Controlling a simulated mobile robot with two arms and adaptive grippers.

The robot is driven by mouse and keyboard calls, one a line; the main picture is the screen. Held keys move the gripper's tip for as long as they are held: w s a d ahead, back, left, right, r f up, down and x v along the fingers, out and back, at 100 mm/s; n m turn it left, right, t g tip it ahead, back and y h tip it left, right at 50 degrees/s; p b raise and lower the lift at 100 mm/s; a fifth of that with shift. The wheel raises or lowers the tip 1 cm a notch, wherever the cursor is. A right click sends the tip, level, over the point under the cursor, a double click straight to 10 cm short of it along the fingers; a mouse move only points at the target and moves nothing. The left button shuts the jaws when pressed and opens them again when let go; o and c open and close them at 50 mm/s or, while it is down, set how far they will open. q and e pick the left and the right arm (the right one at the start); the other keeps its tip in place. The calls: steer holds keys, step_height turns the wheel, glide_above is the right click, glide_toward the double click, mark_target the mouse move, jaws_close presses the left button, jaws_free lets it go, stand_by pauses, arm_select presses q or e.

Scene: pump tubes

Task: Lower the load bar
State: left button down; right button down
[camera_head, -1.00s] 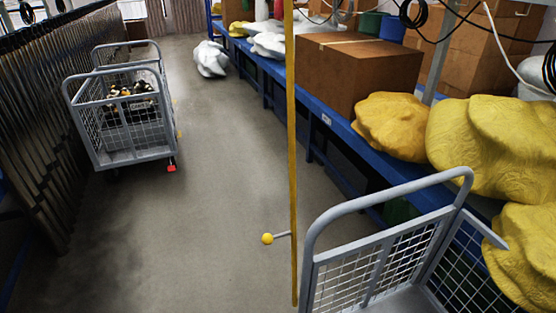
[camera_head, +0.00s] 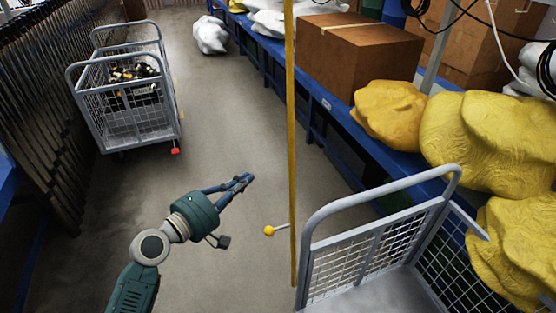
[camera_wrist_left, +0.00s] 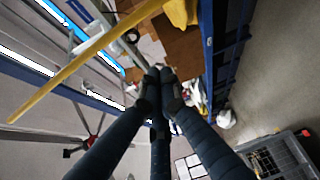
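The load bar (camera_head: 291,130) is a long thin yellow bar. It stands nearly upright in the middle of the head view, beside the near cart. In the left wrist view the yellow bar (camera_wrist_left: 85,60) runs diagonally across the upper left. My right gripper is not in view.
A grey mesh cart (camera_head: 380,240) stands at the lower right, its rail close to the bar. Another cart (camera_head: 125,100) with small items stands at the left. A blue bench (camera_head: 345,125) with a cardboard box (camera_head: 360,55) and yellow sacks (camera_head: 470,140) lines the right.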

arm_select(q)
steer(key=shift+s+d+r, duration=0.1)
steer(key=shift+r, duration=0.6)
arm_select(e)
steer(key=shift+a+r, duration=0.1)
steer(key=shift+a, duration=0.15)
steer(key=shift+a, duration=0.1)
